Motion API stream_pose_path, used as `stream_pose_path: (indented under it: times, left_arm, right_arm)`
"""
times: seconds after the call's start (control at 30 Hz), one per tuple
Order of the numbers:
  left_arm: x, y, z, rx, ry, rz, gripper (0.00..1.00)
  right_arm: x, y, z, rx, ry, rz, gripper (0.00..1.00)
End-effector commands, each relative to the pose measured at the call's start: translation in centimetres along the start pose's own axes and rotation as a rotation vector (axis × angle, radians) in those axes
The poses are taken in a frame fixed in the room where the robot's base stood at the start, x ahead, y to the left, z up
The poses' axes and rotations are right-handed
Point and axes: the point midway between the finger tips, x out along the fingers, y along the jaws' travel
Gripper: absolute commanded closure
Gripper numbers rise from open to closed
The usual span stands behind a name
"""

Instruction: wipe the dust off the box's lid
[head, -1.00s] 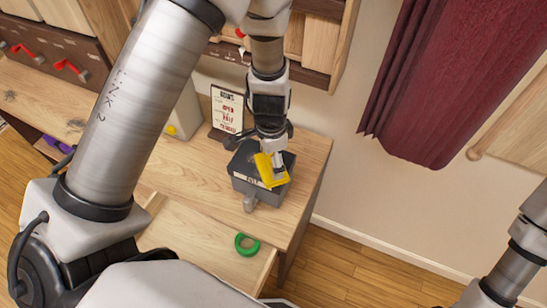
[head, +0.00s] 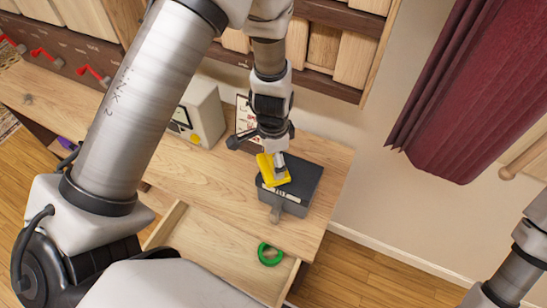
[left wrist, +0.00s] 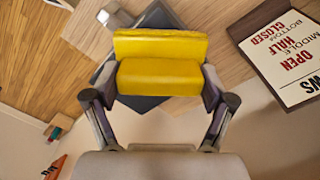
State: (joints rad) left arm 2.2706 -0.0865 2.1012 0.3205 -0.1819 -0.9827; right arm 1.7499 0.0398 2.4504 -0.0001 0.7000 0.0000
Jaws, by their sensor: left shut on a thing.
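The box (head: 303,187) is dark grey with a lighter front and a latch, and stands on the wooden desk top. My left gripper (head: 279,172) points down and is shut on a yellow sponge (head: 268,170). The sponge is over the left part of the lid; I cannot tell whether it touches. In the left wrist view the sponge (left wrist: 160,68) sits between both fingers and hides much of the dark box (left wrist: 158,16). I cannot make out dust on the lid. My right arm shows at the right edge, its gripper out of view.
A sign card (head: 245,115) stands close behind the box's left side. A pale device (head: 203,108) is further left. Shelves rise behind; a red curtain (head: 455,100) hangs right.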

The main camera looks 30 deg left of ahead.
Motion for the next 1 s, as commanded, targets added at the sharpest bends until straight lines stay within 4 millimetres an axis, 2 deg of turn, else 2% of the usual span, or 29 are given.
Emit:
stream_pose_path:
  times: [0.03, 0.6, 1.0]
  left_arm:
    - [-1.9, -0.1, -0.1, 0.000, 0.004, -0.005, 0.50]
    - [-6.7, -0.5, -0.2, -0.005, 0.003, -0.005, 0.50]
    - [-7.1, -0.6, -0.2, -0.007, 0.003, -0.004, 0.50]
  right_arm:
    - [-1.0, 0.0, 0.0, 0.000, 0.001, 0.000, 0.60]
    - [-5.5, 0.0, 0.0, 0.000, 0.001, 0.000, 0.60]
    - [-5.8, 0.0, 0.0, 0.000, 0.001, 0.000, 0.60]
